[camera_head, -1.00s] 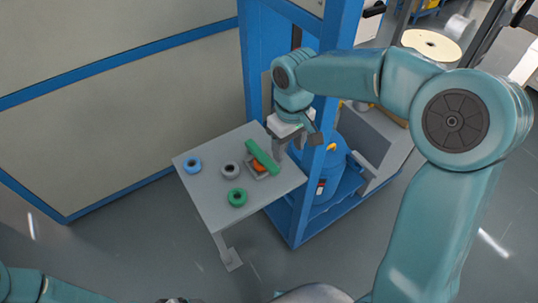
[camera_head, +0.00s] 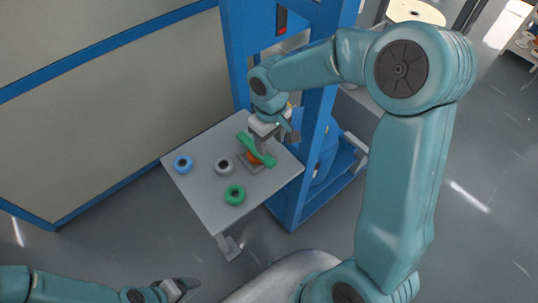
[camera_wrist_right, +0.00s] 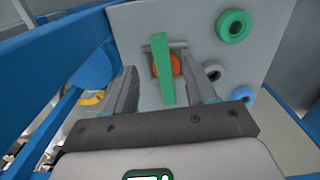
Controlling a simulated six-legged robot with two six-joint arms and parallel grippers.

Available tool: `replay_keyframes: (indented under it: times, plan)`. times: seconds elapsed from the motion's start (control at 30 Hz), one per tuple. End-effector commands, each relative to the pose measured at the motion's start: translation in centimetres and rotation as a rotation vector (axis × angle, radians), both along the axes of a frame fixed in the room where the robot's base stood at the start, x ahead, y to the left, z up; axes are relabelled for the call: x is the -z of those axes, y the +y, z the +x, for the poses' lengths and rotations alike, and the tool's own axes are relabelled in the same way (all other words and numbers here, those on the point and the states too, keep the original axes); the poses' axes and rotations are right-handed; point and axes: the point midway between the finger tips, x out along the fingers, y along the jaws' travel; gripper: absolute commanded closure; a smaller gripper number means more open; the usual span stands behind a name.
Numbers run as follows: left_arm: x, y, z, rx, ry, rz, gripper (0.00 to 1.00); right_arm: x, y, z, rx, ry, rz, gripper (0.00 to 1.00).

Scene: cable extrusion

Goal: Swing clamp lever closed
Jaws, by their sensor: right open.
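The green clamp lever (camera_head: 247,140) is a long bar over a small grey base with an orange piece (camera_head: 253,158), on the grey table's right part. In the right wrist view the lever (camera_wrist_right: 161,68) stands out between my finger pads, with the orange piece (camera_wrist_right: 175,65) behind it. My right gripper (camera_head: 262,147) is open around the lever; a gap shows on both sides of it in the wrist view, and contact is unclear. My left gripper (camera_head: 180,290) is low at the bottom of the head view, away from the table; its jaws are too small to read.
On the grey table (camera_head: 205,205) lie a blue ring (camera_head: 183,164), a grey ring (camera_head: 224,166) and a green ring (camera_head: 234,194), left of the clamp. A blue frame post (camera_head: 312,140) stands close to the right of the gripper.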

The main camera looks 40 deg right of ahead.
Motion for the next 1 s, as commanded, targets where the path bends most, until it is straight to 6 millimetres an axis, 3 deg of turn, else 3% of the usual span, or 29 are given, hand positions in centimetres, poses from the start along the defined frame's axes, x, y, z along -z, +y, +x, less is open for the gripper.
replay_keyframes:
  times: [0.1,0.33,0.5,0.77,0.8,0.97,1.0]
  plan:
    - [-0.1,0.0,0.0,0.000,0.000,0.000,0.18,3.0,0.0,-0.1,0.000,0.006,0.001,0.45]
    - [-0.3,0.0,0.0,0.000,0.000,0.000,0.18,7.1,-0.1,0.1,0.001,0.003,0.001,0.45]
    - [-0.3,0.0,0.0,0.000,0.000,0.000,0.18,8.4,-0.1,0.2,0.002,0.001,0.001,0.45]
    - [-0.3,0.0,0.0,0.000,0.000,0.000,0.18,8.6,-0.1,0.4,0.002,0.000,0.000,0.45]
    - [-0.3,0.0,0.0,0.000,0.000,0.000,0.18,8.6,-0.1,0.4,0.002,0.000,0.000,0.48]
    - [-0.3,0.0,0.0,0.000,0.000,0.000,0.18,8.5,-0.1,0.4,0.001,0.000,0.000,1.00]
    - [-0.3,0.0,0.0,0.000,0.000,0.000,0.18,8.5,-0.1,0.4,0.001,0.000,0.000,1.00]
